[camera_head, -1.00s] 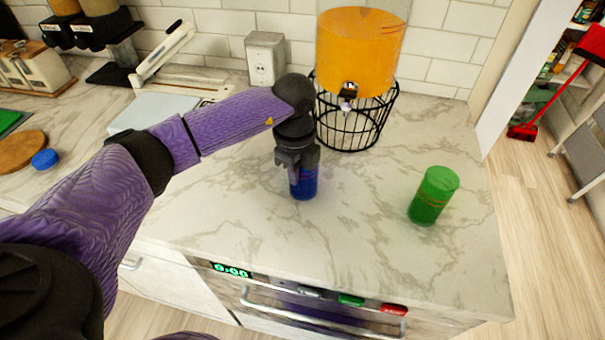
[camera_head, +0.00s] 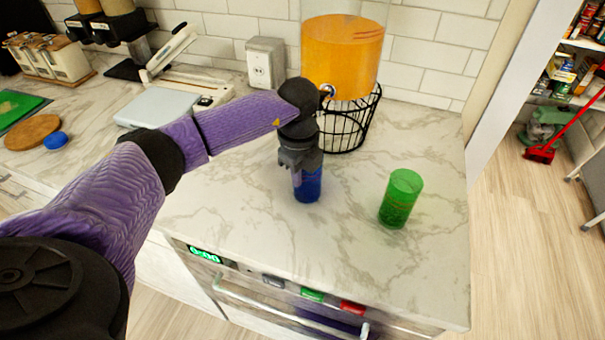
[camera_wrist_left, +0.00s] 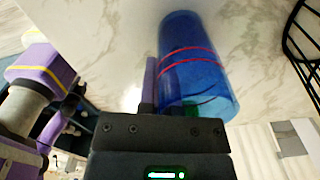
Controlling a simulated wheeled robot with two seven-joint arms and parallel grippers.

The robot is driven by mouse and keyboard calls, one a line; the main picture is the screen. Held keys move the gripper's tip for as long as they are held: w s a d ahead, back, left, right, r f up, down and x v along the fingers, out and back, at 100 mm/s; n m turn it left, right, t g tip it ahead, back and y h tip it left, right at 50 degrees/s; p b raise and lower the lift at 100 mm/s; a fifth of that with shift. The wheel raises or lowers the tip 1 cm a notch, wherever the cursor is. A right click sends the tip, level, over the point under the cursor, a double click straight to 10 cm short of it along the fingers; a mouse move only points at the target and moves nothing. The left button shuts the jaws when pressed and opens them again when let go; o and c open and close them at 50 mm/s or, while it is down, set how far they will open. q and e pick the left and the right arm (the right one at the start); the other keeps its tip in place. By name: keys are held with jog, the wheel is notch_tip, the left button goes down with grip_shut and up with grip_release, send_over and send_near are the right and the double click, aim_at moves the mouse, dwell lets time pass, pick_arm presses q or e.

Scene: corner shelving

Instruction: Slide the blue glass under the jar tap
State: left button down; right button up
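The blue glass (camera_head: 308,187) stands upright on the marble counter, in front of the jar stand. My left gripper (camera_head: 298,168) is down at the glass and covers its upper part. In the left wrist view the blue glass (camera_wrist_left: 197,70), with red bands, lies close along the right side of one purple finger (camera_wrist_left: 150,80). The other finger is not clearly visible, so I cannot tell whether the gripper is shut. The jar (camera_head: 342,55) holds orange liquid, and its tap (camera_head: 327,91) is partly hidden behind my wrist. My right gripper is not in view.
The black wire stand (camera_head: 357,125) under the jar is behind and right of the blue glass. A green glass (camera_head: 401,198) stands to the right, near the counter's right edge. A scale (camera_head: 163,109) sits at the left. The counter between the glasses is clear.

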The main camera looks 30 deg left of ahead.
pick_arm(q)
jog(key=c, duration=0.7)
grip_release()
jog(key=shift+c, duration=0.2)
jog(key=shift+r, duration=0.1)
notch_tip(320, 180, up, 10)
jog(key=shift+f+p, duration=0.1)
jog(key=shift+p, duration=0.8)
jog(key=shift+f, duration=0.1)
